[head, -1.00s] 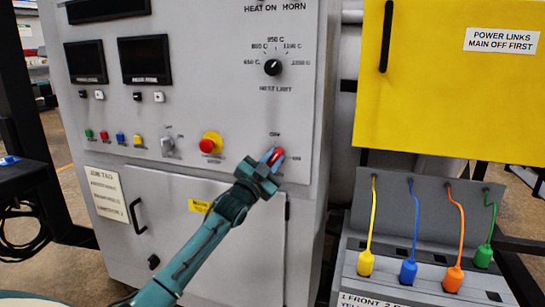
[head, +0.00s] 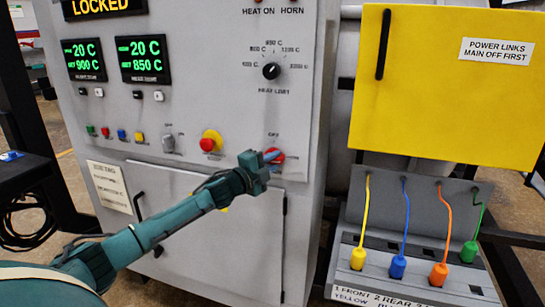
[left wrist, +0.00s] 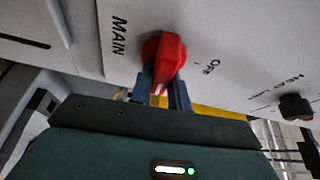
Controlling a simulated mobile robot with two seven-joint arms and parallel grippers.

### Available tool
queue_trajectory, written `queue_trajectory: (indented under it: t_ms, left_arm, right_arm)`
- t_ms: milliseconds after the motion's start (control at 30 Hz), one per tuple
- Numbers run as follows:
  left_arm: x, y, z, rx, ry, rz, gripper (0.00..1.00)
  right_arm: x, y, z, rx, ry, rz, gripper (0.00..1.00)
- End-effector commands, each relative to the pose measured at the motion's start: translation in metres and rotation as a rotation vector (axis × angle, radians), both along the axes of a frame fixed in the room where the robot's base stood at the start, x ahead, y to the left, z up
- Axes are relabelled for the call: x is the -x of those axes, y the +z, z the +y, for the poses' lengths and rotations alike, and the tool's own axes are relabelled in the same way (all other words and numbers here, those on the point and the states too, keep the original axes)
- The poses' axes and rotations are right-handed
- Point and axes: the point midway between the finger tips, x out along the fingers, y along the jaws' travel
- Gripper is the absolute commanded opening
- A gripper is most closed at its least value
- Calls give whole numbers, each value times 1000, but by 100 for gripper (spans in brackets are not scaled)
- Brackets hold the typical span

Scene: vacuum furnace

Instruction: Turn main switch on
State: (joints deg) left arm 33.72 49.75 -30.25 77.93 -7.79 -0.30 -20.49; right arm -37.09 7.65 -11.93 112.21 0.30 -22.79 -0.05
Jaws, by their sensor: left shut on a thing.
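The red main switch (head: 278,157) is a rotary knob on the lower right of the grey furnace panel. In the left wrist view the knob (left wrist: 165,52) sits beside the words MAIN and OFF, and its white mark points down the picture, away from OFF. My left gripper (head: 269,157) is shut on the knob, with one finger on each side of it in the left wrist view (left wrist: 163,90). The gripper partly hides the switch and its labels in the head view. My right gripper is not in view.
The upper display (head: 104,5) reads LOCKED, and two green temperature displays (head: 144,58) are lit. A red and yellow emergency button (head: 211,142) is left of the switch. A yellow panel (head: 440,110) and several coloured plugs (head: 398,266) are at the right.

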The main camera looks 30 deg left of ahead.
Motion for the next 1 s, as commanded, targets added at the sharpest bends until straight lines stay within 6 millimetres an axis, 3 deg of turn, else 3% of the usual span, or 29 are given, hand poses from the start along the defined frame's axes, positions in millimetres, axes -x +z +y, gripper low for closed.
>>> queue_trajectory:
  t_ms: [300, 800, 833, 1000]
  left_arm:
    - [0, -1, 0, -105, 2, 27, 0]
    - [0, -2, 0, -124, 1, 30, 0]
    - [0, -1, 0, -124, 1, 30, 19]
    - [0, -1, 0, -122, 1, 29, 33]
  right_arm:
    - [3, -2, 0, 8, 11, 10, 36]
    - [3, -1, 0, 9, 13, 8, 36]
    - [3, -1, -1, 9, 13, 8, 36]
    - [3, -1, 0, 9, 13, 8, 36]
